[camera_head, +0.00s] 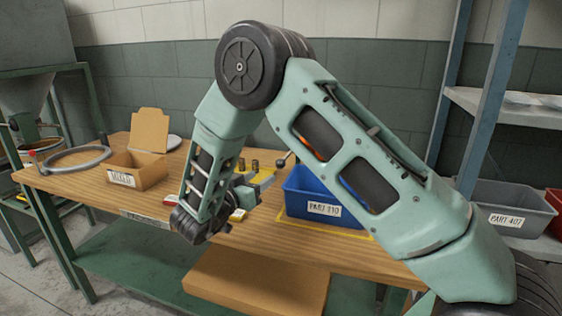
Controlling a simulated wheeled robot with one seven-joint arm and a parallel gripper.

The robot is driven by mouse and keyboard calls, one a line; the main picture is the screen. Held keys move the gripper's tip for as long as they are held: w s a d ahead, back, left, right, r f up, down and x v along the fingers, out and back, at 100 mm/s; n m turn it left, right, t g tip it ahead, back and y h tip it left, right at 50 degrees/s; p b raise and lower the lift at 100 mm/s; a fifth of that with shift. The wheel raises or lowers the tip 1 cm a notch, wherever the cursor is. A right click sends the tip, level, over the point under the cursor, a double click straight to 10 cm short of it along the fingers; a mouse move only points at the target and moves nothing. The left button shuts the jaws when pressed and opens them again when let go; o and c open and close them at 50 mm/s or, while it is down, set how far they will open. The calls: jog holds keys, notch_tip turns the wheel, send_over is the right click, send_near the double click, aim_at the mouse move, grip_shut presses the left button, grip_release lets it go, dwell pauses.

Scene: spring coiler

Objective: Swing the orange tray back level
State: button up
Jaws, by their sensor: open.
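No orange tray shows clearly. A small orange patch appears through a slot in my upper arm link, and I cannot tell what it belongs to. A yellow fixture (262,167) with short dark posts stands on the wooden bench, partly hidden behind my forearm. A short lever with a round knob (283,160) rises beside it. My forearm hangs down over the bench left of the fixture.
A blue bin (311,207) labelled PART 210 stands on the wooden bench (100,205), right of the fixture. A cardboard box (139,170) and a grey ring (75,159) are at left. A grey bin (515,204) and a shelf upright (493,95) are at right.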

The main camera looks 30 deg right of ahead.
aim_at(284, 162)
jog(key=p+x, duration=0.2)
jog(key=x, duration=1)
jog(key=shift+w+d, duration=0.15)
jog(key=shift+d, duration=0.15)
grip_shut()
